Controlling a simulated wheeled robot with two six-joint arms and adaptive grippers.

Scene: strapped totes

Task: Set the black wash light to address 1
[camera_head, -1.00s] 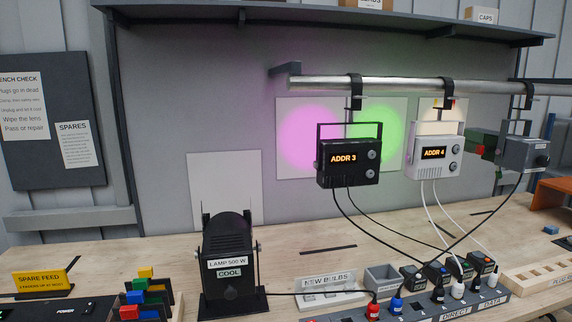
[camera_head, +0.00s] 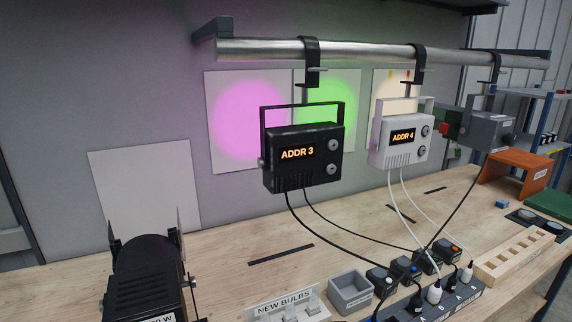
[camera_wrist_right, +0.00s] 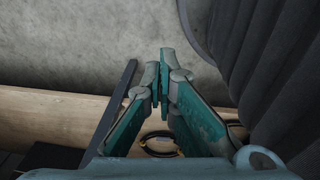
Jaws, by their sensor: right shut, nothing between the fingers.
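The black wash light (camera_head: 303,158) hangs by its yoke from the metal pipe (camera_head: 370,50) in the head view. Its display (camera_head: 297,152) reads ADDR 3 in orange. Two round knobs or buttons (camera_head: 333,157) sit one above the other to the right of the display. Black cables run down from its underside. My right gripper (camera_wrist_right: 159,78) shows in the right wrist view, fingers together and empty, with the floor and a wooden edge beyond it. It is apart from the light. My left gripper is in neither current view.
A white light (camera_head: 402,140) reading ADDR 4 hangs to the right, then a grey unit (camera_head: 487,130). A black lamp (camera_head: 148,275) stands at the front left. A grey bin (camera_head: 351,292) and a power strip (camera_head: 450,302) with plugs lie below.

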